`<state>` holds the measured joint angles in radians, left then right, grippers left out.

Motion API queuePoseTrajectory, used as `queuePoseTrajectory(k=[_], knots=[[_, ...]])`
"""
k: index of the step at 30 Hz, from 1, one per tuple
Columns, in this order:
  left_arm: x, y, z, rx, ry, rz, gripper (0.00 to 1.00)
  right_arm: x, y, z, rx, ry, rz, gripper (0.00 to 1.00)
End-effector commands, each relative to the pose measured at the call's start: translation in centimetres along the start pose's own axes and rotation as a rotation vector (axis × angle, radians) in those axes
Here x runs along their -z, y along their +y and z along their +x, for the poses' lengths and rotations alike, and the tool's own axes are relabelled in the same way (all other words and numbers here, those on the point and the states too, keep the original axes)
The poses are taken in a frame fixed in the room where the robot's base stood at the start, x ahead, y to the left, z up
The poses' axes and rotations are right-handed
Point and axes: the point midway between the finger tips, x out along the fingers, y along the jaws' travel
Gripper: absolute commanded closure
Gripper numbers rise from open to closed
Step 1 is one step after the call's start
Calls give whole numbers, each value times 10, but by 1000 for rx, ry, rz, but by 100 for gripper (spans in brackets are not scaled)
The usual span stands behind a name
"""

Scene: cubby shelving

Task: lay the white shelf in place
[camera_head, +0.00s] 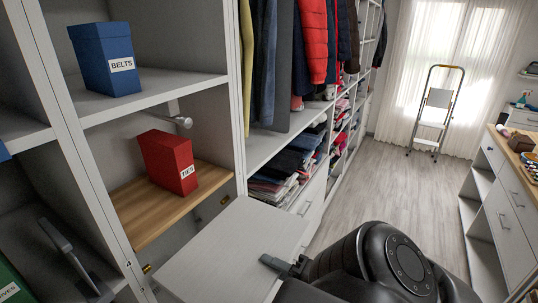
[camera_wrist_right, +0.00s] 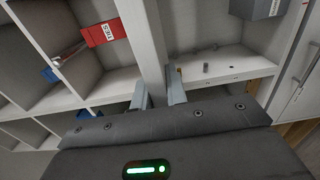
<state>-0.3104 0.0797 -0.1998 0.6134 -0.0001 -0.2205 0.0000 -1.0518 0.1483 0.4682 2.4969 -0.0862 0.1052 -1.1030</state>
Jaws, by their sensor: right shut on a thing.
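The white shelf (camera_head: 222,250) is a flat pale board in front of the cubby unit, below the wooden shelf (camera_head: 150,205). My right gripper (camera_head: 272,264) is shut on its near right edge. In the right wrist view the white shelf (camera_wrist_right: 146,40) shows as a pale upright band running between the fingers of my right gripper (camera_wrist_right: 158,92). The board's far left part lies at the bay's opening; I cannot tell whether it touches any support. Brass-coloured fittings (camera_head: 146,268) show on the bay's sides. My left gripper is not in view.
A red TIES box (camera_head: 169,161) stands on the wooden shelf. A blue BELTS box (camera_head: 105,60) stands above, with a metal rod (camera_head: 180,121) under that shelf. Folded clothes (camera_head: 285,170) lie right of the bay. A dark upright object (camera_head: 72,255) stands at lower left. The floor (camera_head: 400,190) is clear.

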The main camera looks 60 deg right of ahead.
Motion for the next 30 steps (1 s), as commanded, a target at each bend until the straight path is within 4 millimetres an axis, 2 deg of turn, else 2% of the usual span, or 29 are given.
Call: queuePoseTrajectory(k=[5, 14, 30], knots=[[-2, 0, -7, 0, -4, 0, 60, 0, 3, -1, -3, 4, -1, 100], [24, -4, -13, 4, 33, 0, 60, 2, 4, 21, -8, 10, 0, 100], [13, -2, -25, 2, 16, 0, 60, 2, 3, 64, -8, 10, -1, 100]])
